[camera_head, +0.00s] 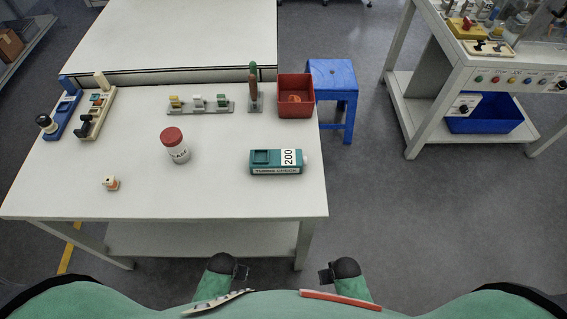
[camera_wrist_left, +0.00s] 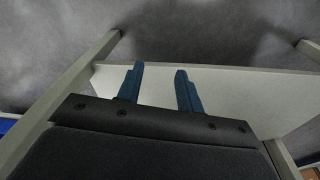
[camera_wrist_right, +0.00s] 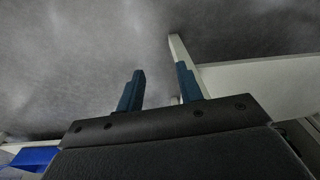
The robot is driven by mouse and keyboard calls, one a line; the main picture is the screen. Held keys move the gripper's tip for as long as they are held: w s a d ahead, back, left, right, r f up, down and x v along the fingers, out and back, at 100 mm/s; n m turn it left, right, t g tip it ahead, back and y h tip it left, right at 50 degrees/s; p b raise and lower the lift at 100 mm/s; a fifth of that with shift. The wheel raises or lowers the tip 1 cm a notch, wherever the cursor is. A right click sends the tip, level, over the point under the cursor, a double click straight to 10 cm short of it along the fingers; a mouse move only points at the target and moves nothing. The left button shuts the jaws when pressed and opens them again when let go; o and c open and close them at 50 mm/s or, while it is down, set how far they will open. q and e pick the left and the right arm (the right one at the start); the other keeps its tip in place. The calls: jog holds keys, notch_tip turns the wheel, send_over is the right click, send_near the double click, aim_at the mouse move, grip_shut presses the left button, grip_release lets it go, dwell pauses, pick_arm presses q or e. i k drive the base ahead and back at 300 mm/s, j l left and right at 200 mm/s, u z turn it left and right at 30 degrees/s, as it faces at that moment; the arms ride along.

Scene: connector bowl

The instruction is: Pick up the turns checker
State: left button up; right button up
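The turns checker is a teal box (camera_head: 275,162) with a white "200" label and the words "TURNS CHECK" on its front. It lies on the right part of the white table (camera_head: 225,195), near the front. My left gripper (camera_head: 243,272) is below the table's front edge, apart from the checker. In the left wrist view its two blue fingers (camera_wrist_left: 158,88) are spread with nothing between them. My right gripper (camera_head: 325,275) is also below and in front of the table edge. In the right wrist view its fingers (camera_wrist_right: 160,88) are spread and empty.
A white jar with a red lid (camera_head: 174,146) stands left of the checker. A small cream piece (camera_head: 110,183) lies front left. Behind are a connector rack (camera_head: 201,107), a red bin (camera_head: 295,110) and blue and cream fixtures (camera_head: 62,115). A blue stool (camera_head: 333,82) stands right of the table.

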aim_at(261, 161)
jog(key=l+u, duration=0.1)
jog(key=l, duration=0.3)
jog(key=k+l+u, duration=0.15)
jog(key=l, duration=0.25)
jog(key=k+l+u, duration=0.1)
jog(key=l, duration=0.3)
jog(key=k+l+u, duration=0.15)
jog(key=l, duration=0.2)
jog(key=k+l+u, duration=0.1)
jog(key=l, duration=0.3)
jog(key=k+l+u, duration=0.15)
jog(key=l, duration=0.2)
